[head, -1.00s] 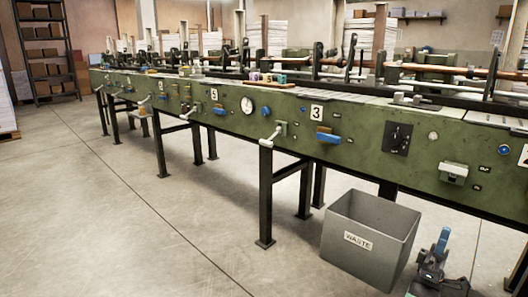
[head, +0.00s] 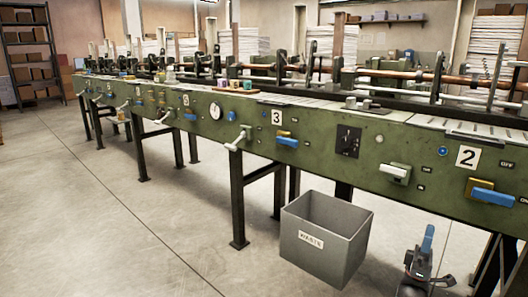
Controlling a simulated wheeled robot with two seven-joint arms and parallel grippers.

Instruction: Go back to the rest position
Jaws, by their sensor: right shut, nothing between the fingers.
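My right gripper (head: 425,256), dark with a blue upper part, shows low at the right of the head view. It is shut and empty, and it appears in front of the floor, to the right of the grey waste bin (head: 312,262) and apart from it in the picture. My left gripper is not in view.
A long green machine (head: 320,160) on dark legs runs from the far left to the near right, with levers, blue handles and number plates on its front. The bin stands beneath its front edge. Open concrete floor (head: 90,220) lies at the left. Dark shelves (head: 28,55) stand at the far left.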

